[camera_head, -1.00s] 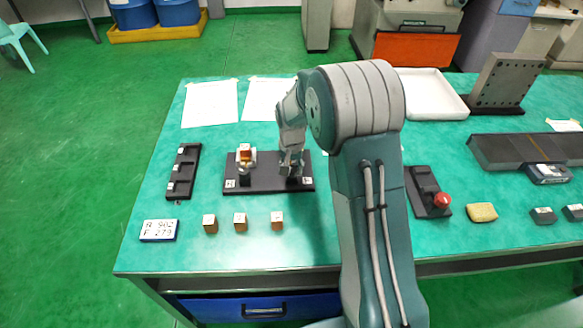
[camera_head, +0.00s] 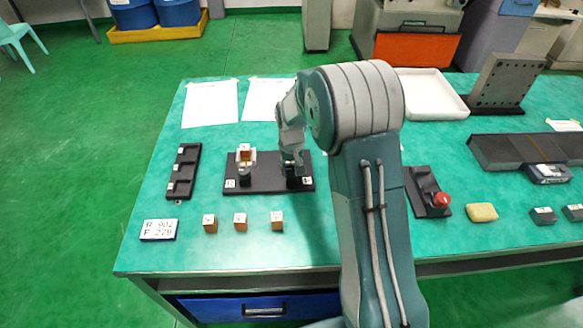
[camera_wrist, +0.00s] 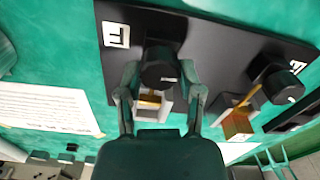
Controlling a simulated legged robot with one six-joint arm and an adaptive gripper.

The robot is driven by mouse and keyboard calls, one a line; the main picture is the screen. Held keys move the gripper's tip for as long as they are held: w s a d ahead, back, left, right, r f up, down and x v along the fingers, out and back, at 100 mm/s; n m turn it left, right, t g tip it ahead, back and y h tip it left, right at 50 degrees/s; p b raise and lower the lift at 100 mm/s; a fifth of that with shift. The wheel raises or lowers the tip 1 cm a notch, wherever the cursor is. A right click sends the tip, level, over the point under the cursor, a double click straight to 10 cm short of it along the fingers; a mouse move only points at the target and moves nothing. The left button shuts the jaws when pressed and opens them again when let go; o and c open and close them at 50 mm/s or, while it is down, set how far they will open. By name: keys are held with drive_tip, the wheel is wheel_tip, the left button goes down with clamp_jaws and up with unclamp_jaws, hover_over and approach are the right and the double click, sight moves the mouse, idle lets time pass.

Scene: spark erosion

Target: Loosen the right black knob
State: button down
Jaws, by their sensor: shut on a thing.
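A black base plate (camera_head: 268,186) on the green table carries two black fixtures, each with a knob. My gripper (camera_head: 292,172) is at the right fixture. In the wrist view its two fingers (camera_wrist: 161,86) are shut on the right black knob (camera_wrist: 159,70), one finger on each side. A pale block with a copper-coloured strip (camera_wrist: 150,107) sits just under that knob, partly hidden by my gripper. The left black knob (camera_wrist: 281,84) is free, with an orange block (camera_wrist: 238,124) beside it; this block (camera_head: 245,153) also shows in the head view.
Several small copper-coloured cubes (camera_head: 240,221) stand in front of the plate. A red-button device (camera_head: 440,201) and yellow sponge (camera_head: 481,212) lie right of my arm.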

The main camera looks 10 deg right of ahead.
sight(290, 168)
drive_tip(key=n, duration=0.4)
drive_tip(key=shift+a+f+n, duration=0.1)
drive_tip(key=shift+n, duration=0.2)
drive_tip(key=n, duration=0.3)
drive_tip(key=shift+n, duration=0.3)
drive_tip(key=n, duration=0.4)
drive_tip(key=shift+s, duration=0.1)
drive_tip(key=n, duration=0.4)
drive_tip(key=shift+n, duration=0.3)
drive_tip(key=shift+c, duration=1.3)
unclamp_jaws()
wheel_tip(290, 168, up, 12)
